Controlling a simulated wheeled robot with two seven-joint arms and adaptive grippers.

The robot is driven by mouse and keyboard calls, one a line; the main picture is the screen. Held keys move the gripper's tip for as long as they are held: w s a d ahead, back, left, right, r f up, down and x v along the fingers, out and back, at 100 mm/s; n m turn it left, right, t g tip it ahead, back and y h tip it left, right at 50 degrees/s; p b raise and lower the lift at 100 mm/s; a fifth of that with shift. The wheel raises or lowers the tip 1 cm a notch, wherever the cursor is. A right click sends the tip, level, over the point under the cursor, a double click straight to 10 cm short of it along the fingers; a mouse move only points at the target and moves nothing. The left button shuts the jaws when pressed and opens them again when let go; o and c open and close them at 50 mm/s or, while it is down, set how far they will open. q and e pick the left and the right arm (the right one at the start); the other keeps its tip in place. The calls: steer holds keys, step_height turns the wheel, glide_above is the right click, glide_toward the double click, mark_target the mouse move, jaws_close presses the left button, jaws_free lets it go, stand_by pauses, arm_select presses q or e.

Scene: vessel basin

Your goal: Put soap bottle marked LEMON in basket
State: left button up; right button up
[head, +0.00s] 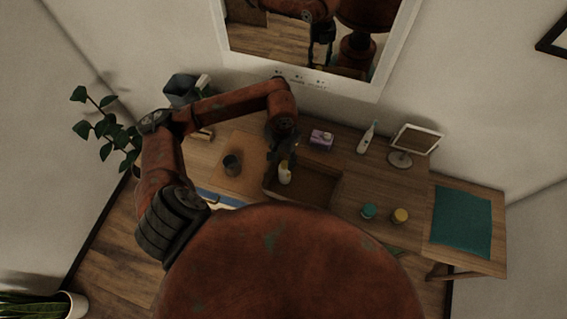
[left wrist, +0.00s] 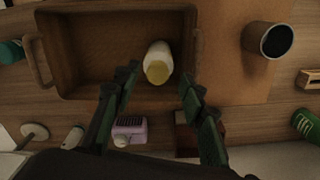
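In the left wrist view the bottle (left wrist: 158,60) appears close to the basket's (left wrist: 115,8) right wall, cap toward the camera. Its label cannot be read. My left gripper (head: 283,152) is above the bottle. In the left wrist view its dark green fingers (left wrist: 158,82) are spread wide, with the bottle beyond and between their tips and clear space on both sides. My right gripper is not in view.
A dark cup (head: 232,164) stands on a board left of the basket. Teal (head: 369,211) and yellow (head: 400,215) jars sit front right.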

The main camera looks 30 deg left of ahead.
arm_select(q)
step_height(320, 180, up, 8)
steer(key=b, duration=0.1)
steer(key=shift+r, duration=0.25)
